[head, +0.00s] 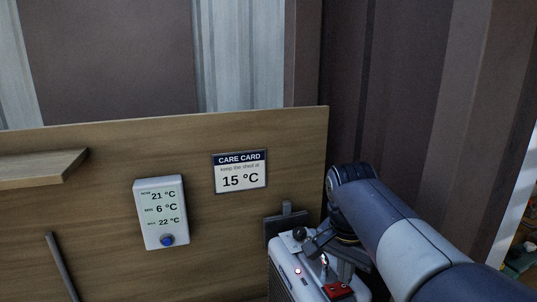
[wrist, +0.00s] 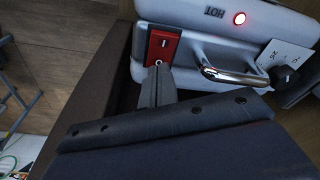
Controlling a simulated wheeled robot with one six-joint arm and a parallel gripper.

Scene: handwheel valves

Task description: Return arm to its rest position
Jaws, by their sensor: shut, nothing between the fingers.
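My arm (head: 400,235) reaches in from the lower right of the head view and bends down over a white heater box (head: 283,258). My gripper (wrist: 157,73) is shut and empty; its fingertips appear over the lower edge of a red rocker switch (wrist: 163,46) on the heater's top. Whether they touch it I cannot tell. The red switch also shows in the head view (head: 338,291), just below my gripper. A chrome handle (wrist: 222,74) lies right of the fingers. A black knob (wrist: 285,76) is farther right. A red lamp (wrist: 239,18) marked HOT is lit.
A wooden panel (head: 100,210) stands behind the heater, bearing a thermometer display (head: 160,212) reading 21 °C, a care card (head: 240,172) saying 15 °C and a shelf (head: 40,168). A dark corrugated wall (head: 400,100) stands close behind my arm.

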